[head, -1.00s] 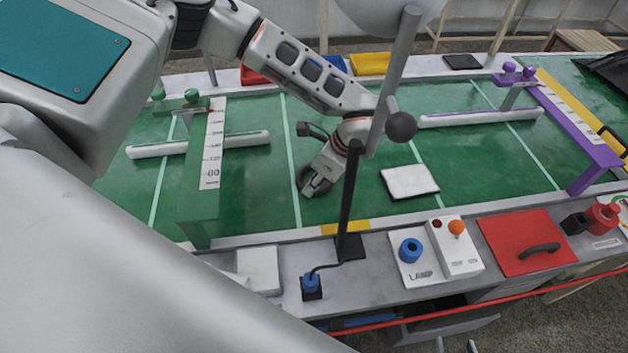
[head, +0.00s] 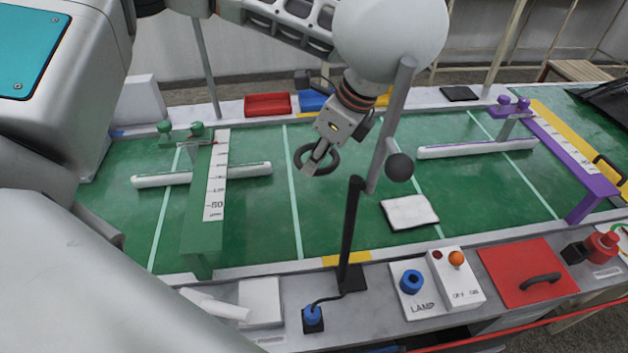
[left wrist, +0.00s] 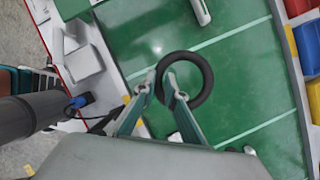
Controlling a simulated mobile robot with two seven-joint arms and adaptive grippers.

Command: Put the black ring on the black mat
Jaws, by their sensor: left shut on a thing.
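The black ring (head: 299,160) is held in the air above the green table, gripped at one side of its rim. My left gripper (head: 319,158) is shut on it. In the left wrist view the ring (left wrist: 208,75) sits at the fingertips (left wrist: 160,84), with most of the loop beyond them and green surface showing through it. A flat black square, which looks like the black mat (head: 459,93), lies on the pale back ledge, right of the ring and apart from it. My right gripper is not in view.
Red (head: 268,104) and blue (head: 315,100) trays stand on the back ledge. A white pad (head: 409,211) and a purple ruler bridge (head: 575,155) are further right.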

